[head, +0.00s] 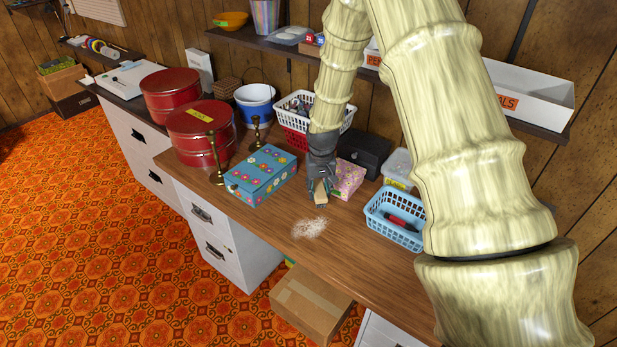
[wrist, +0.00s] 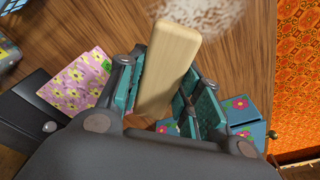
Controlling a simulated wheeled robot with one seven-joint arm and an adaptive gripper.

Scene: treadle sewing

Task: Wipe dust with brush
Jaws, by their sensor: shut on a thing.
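My gripper (head: 322,187) is above the wooden desk, behind the dust patch as the head view shows it. It is shut on the brush (head: 319,197), a pale wooden block. In the wrist view the brush (wrist: 168,68) sticks out between the green-padded fingers (wrist: 160,100). Its bristles do not clearly show. The dust (head: 309,228) is a whitish speckled patch on the desk, near the front edge. It also shows in the wrist view (wrist: 208,14), at the far end of the brush. I cannot tell whether the brush touches the desk.
A blue flowered box (head: 261,173) and brass candlesticks (head: 216,158) stand left of my gripper. A pink flowered box (head: 349,178) is close on its right. A blue basket (head: 390,222) stands further right. Bare desk (head: 345,248) lies around the dust.

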